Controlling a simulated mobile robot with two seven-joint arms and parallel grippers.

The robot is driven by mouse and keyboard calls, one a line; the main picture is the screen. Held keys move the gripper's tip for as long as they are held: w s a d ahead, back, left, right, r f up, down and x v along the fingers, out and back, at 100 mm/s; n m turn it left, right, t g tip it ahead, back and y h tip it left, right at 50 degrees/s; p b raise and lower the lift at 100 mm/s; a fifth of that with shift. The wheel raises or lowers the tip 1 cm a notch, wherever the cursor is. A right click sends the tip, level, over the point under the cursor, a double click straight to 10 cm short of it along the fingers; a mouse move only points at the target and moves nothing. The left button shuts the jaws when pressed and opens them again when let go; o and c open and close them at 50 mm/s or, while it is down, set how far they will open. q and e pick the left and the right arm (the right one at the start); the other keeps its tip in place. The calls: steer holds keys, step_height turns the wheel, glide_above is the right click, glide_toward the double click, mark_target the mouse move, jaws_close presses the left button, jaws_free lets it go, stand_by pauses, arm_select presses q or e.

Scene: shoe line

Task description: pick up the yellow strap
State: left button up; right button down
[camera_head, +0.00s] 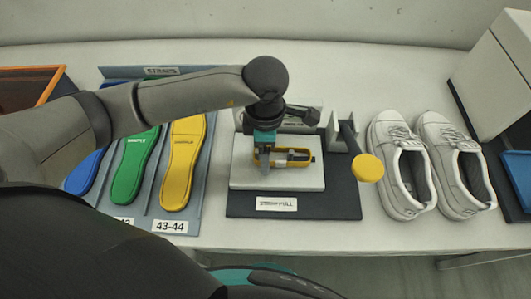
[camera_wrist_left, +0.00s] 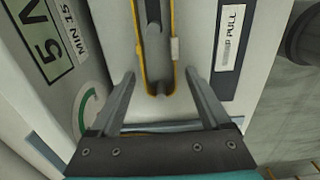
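The yellow strap (camera_head: 291,164) is a narrow loop lying on the white block of the strap-pull fixture, around a dark slotted part. In the left wrist view the strap (camera_wrist_left: 139,45) shows as a long U with a small pale tab on one side. My left gripper (camera_head: 265,160) is over the strap's left end. In the left wrist view its fingers (camera_wrist_left: 160,75) are apart, one on each side of the strap's rounded end, with gaps visible. My arm and gripper hide part of the fixture in the head view. My right gripper is not in view.
The fixture's dark base (camera_head: 240,205) carries a lever with a round yellow knob (camera_head: 367,168) on the right. White shoes (camera_head: 400,185) stand further right. A rack at left holds blue, green and yellow insoles (camera_head: 183,165). A grey box (camera_head: 495,75) stands at far right.

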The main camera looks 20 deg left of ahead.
arm_select(q)
jaws_close()
stand_by(0.4)
steer(key=shift+r, duration=0.1)
